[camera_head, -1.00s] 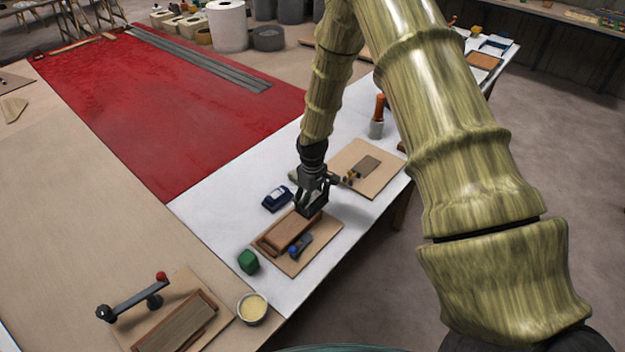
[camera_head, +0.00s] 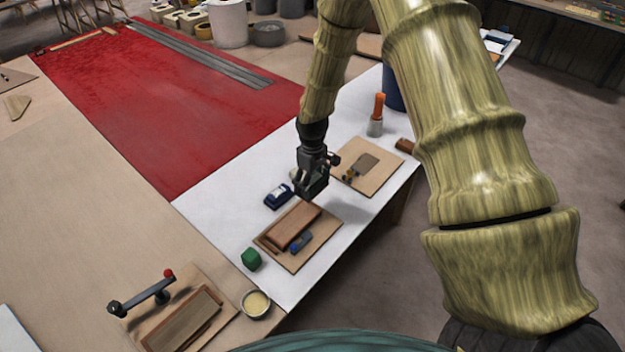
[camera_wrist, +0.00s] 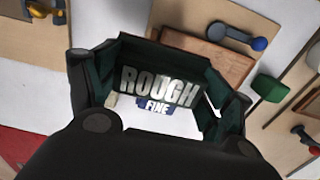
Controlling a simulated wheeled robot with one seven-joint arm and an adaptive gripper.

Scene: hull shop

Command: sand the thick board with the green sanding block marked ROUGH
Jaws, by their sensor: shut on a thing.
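My gripper (camera_head: 311,188) is shut on the dark green sanding block (camera_wrist: 160,62), whose large pale letters ROUGH show between the fingers in the wrist view. The thick reddish-brown board (camera_head: 293,227) lies on a thin plywood panel (camera_head: 322,240) on the white table. The board also shows in the wrist view (camera_wrist: 205,56), just past the held block and partly hidden by it. My gripper is at the board's far end in the head view, seemingly raised above the table. A blue block marked FINE (camera_wrist: 156,108) lies below the held block in the wrist view.
A dark blue block (camera_head: 278,197) lies left of the panel. A blue-ended tool (camera_head: 301,242) lies beside the board. A green cube (camera_head: 251,259) and a round tin (camera_head: 256,304) stand nearer. Another panel (camera_head: 376,183) lies beyond, near an orange-handled tool in a cup (camera_head: 375,127).

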